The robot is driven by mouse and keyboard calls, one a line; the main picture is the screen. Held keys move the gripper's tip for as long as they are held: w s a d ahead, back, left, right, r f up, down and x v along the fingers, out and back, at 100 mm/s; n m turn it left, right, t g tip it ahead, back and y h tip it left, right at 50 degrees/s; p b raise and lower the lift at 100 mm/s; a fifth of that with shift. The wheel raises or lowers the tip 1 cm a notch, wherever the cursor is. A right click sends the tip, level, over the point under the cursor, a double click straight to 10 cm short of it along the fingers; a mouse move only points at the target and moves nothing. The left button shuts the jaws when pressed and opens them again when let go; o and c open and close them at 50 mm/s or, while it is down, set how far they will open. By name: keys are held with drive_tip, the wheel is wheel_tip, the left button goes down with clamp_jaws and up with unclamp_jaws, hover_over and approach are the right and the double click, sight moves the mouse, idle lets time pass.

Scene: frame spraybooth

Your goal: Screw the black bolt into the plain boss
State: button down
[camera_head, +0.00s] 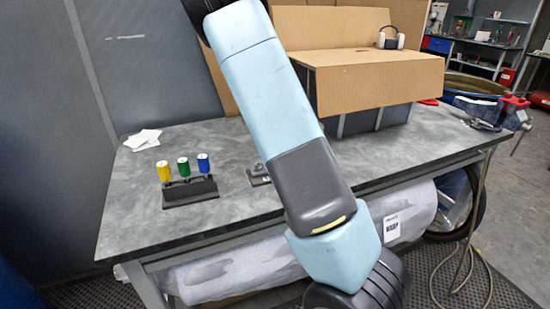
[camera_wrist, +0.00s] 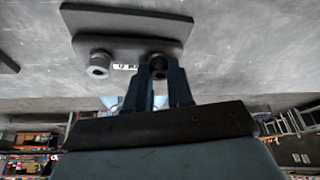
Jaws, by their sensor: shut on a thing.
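In the wrist view my gripper (camera_wrist: 160,74) points at a dark plate (camera_wrist: 125,22) on the grey table. Its blue fingers are shut on the black bolt (camera_wrist: 158,66), which shows as a small dark round end between the fingertips. A grey round boss (camera_wrist: 98,64) with a dark hole stands on the plate, left of my fingers. A small white label (camera_wrist: 125,67) with dark marks lies between that boss and the fingers. Whether the bolt touches a boss, and which boss is plain, I cannot tell. In the head view my arm hides the gripper and most of the plate (camera_head: 257,174).
A black rack (camera_head: 190,191) with yellow (camera_head: 163,171), green (camera_head: 184,167) and blue (camera_head: 204,163) cylinders stands on the table at left. White sheets (camera_head: 143,139) lie behind it. A large cardboard box (camera_head: 380,78) stands at the back right. Bare table lies around the rack.

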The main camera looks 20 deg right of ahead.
drive_tip(key=c, duration=1.2)
unclamp_jaws()
drive_tip(key=shift+c, duration=0.2)
drive_tip(key=n+h, duration=0.1)
drive_tip(key=n, duration=0.2)
drive_tip(key=shift+a+t, duration=0.15)
drive_tip(key=shift+t, duration=0.15)
drive_tip(key=n+h, duration=0.1)
drive_tip(key=n, duration=0.2)
drive_tip(key=shift+s+n+t, duration=0.15)
drive_tip(key=shift+n+t, duration=0.25)
drive_tip(key=n+t, duration=0.1)
drive_tip(key=n, duration=0.2)
drive_tip(key=n+t+h, duration=0.1)
drive_tip(key=n, duration=0.3)
drive_tip(key=shift+s+t, duration=0.1)
drive_tip(key=shift+t, duration=0.2)
drive_tip(key=n+t, duration=0.1)
drive_tip(key=n, duration=0.2)
drive_tip(key=n+t, duration=0.1)
drive_tip(key=n, duration=0.2)
drive_tip(key=shift+s+n+t, duration=0.2)
drive_tip(key=shift+n+t, duration=0.1)
drive_tip(key=shift+n, duration=0.1)
drive_tip(key=n+t+y, duration=0.1)
drive_tip(key=n, duration=0.3)
drive_tip(key=shift+s+n+t+y, duration=0.1)
drive_tip(key=shift+n+t+y, duration=0.4)
drive_tip(key=shift+n, duration=0.9)
